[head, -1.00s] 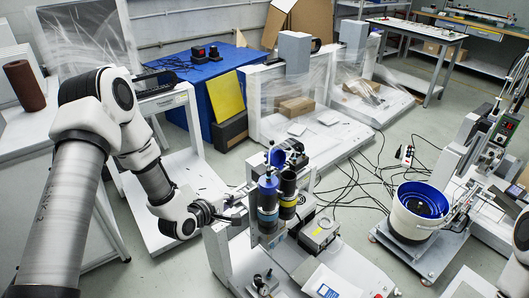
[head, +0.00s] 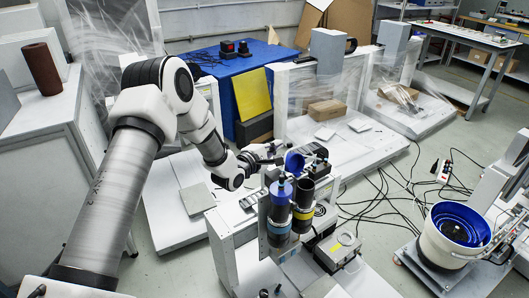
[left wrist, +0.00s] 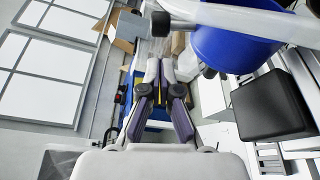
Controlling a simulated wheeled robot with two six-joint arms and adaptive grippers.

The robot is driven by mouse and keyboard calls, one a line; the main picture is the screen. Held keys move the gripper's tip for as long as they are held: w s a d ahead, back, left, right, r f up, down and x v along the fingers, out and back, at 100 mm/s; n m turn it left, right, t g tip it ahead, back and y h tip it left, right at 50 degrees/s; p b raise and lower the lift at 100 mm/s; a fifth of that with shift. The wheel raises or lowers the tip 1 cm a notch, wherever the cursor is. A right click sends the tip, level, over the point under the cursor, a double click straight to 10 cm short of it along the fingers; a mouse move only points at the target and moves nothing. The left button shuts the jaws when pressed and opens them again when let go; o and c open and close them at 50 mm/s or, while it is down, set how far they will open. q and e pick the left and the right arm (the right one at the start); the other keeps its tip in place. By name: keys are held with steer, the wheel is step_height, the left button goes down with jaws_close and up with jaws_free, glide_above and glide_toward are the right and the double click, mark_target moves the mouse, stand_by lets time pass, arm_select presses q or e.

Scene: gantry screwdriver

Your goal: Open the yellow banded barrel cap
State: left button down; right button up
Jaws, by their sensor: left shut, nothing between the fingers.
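Two dark barrels stand side by side on the near machine. The yellow banded barrel (head: 303,212) is on the right, with a dark top. The other barrel (head: 278,215) has a blue band and a blue top. A blue cap (head: 294,163) stands tilted up behind the yellow banded barrel; its hinge is hard to make out. My left gripper (head: 277,155) is shut and empty, just left of this cap; I cannot tell whether they touch. In the left wrist view its fingers (left wrist: 160,68) are together, with a large blue round part (left wrist: 232,45) at upper right. My right gripper is out of view.
A grey box (head: 337,250) sits right of the barrels on the machine. A white bucket with a blue inside (head: 453,232) stands farther right. Black cables (head: 385,200) lie on the floor between. A blue-covered table (head: 235,75) is behind my left arm.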

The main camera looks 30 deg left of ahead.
arm_select(q)
steer(key=shift+s+d+r, duration=0.35)
steer(key=shift+d, duration=0.3)
steer(key=shift+s+d+r, duration=0.3)
steer(key=shift+d, duration=0.3)
